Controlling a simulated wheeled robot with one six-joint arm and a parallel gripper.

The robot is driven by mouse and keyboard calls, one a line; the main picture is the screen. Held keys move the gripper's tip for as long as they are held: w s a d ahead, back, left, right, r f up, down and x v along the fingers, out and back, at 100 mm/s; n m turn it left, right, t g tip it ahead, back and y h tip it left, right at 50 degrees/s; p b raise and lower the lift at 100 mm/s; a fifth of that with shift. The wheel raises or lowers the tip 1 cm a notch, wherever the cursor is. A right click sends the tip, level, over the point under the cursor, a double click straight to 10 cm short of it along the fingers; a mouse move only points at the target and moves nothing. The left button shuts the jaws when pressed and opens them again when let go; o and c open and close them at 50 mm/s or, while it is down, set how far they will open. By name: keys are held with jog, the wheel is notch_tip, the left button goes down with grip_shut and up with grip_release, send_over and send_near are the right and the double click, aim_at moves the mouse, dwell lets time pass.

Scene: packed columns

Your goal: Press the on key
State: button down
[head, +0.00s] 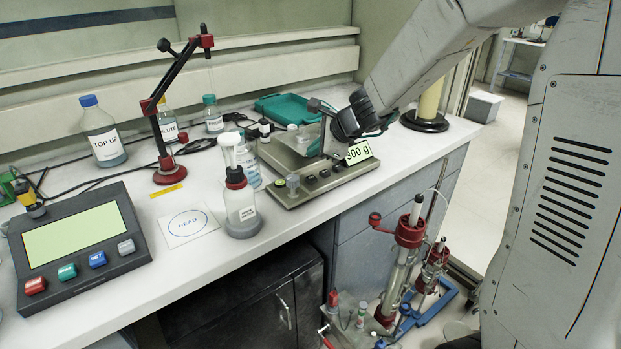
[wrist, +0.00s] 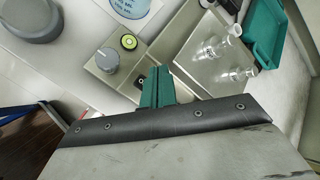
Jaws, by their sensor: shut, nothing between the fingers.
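The balance (head: 281,193) stands at the right of the bench, with a row of dark keys (head: 324,174) along its front and a "300 g" display (head: 359,153). No key label is legible, so I cannot tell which key is "on". My gripper (wrist: 155,78) is shut and empty, its teal fingers over the balance's front panel in the wrist view. A dark key (wrist: 140,83) shows just left of the fingers; others may be hidden behind them. I cannot tell whether the fingers touch the panel. A grey knob (wrist: 107,60) and round bubble level (wrist: 129,41) lie left of it.
Small glass vessels (wrist: 232,33) stand on the balance's plate, beside a teal tray (head: 283,107). A wash bottle (head: 240,205) stands close to its left. A console (head: 85,240) with coloured keys and a red stand (head: 167,165) are farther left. The bench edge is near.

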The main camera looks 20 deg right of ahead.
aim_at(315, 179)
jog(key=shift+f, duration=2.45)
jog(key=shift+f, duration=0.1)
jog(key=shift+f, duration=0.3)
jog(key=shift+f, duration=0.45)
dwell(0.9)
jog(key=shift+r, duration=0.9)
jog(key=shift+r, duration=2.5)
